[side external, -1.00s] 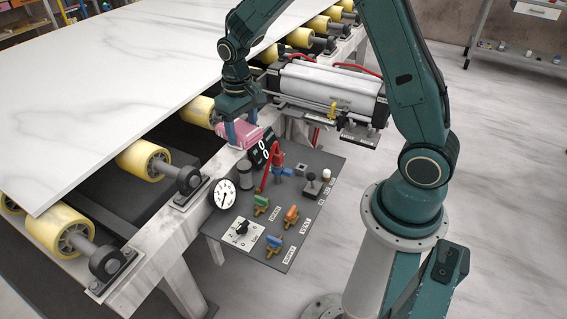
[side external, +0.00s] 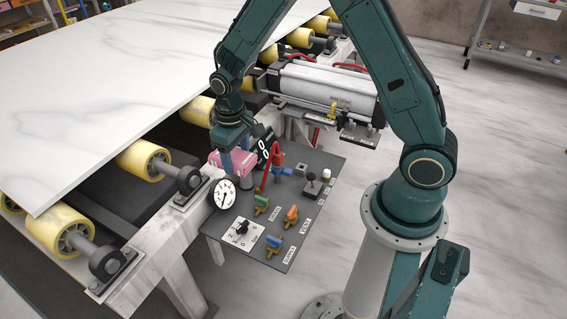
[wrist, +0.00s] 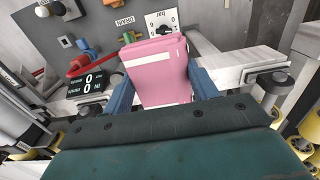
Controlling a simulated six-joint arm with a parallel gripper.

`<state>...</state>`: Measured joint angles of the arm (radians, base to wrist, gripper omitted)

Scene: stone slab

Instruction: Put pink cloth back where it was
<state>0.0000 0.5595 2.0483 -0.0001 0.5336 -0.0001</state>
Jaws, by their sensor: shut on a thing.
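The pink cloth (side external: 238,159) is a folded block with a pale stripe. It is held between the blue fingers of my gripper (side external: 235,162). In the side view it is above the back-left edge of the control panel, next to the round gauge and the black display. In the wrist view the cloth (wrist: 162,70) fills the space between the two fingers of my gripper (wrist: 163,90). Whether the cloth touches anything below is hidden.
The grey control panel (side external: 290,240) carries a gauge (side external: 224,194), several coloured valve handles, a red lever (side external: 272,162) and a black display (side external: 264,145). The frame rail and yellow rollers (side external: 143,160) run under the white slab (side external: 110,90) to the left.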

